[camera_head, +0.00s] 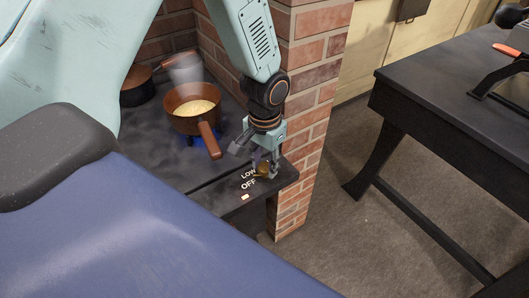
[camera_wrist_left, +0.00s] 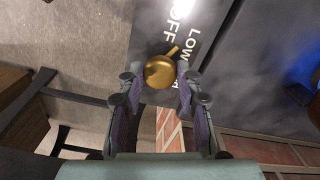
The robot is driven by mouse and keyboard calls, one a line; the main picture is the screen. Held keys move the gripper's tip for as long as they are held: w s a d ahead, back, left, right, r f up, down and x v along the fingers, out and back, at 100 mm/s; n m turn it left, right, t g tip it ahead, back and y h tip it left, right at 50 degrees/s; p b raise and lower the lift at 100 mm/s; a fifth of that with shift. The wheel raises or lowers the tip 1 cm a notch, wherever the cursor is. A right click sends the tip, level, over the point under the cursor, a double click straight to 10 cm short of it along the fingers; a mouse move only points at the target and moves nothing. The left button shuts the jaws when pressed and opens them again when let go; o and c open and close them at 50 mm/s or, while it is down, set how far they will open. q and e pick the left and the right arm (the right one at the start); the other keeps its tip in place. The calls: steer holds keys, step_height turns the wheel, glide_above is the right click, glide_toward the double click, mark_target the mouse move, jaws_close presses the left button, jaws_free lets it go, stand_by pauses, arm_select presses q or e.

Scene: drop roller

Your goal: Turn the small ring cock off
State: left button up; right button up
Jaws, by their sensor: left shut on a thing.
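The small ring cock is a round brass knob with a short pointer (camera_head: 263,170). It sits at the front right corner of the dark stove top (camera_head: 225,185), by the white words LOW and OFF. In the left wrist view the knob (camera_wrist_left: 159,73) lies between the fingertips, its pointer slanting up and right toward the gap between OFF and LOW. My left gripper (camera_head: 261,163) reaches down from above and is shut on the knob; its fingers partly hide it in the head view. My right gripper is not in view.
A copper pan (camera_head: 190,122) with pale yellow contents stands over a blue flame, its handle (camera_head: 210,140) pointing toward the front near my gripper. A darker pot (camera_head: 137,87) stands behind left. A brick pillar (camera_head: 309,90) rises right of the stove. A dark table (camera_head: 450,95) stands farther right.

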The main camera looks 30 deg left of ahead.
mark_target(265, 166)
arm_select(q)
steer(key=n+p, duration=0.3)
steer(key=shift+r, duration=0.1)
steer(key=shift+n+p, duration=1)
steer(key=shift+n, duration=0.3)
steer(key=o, duration=1.2)
steer(key=shift+w, duration=0.1)
steer(key=shift+c, duration=0.2)
step_height(265, 166, up, 12)
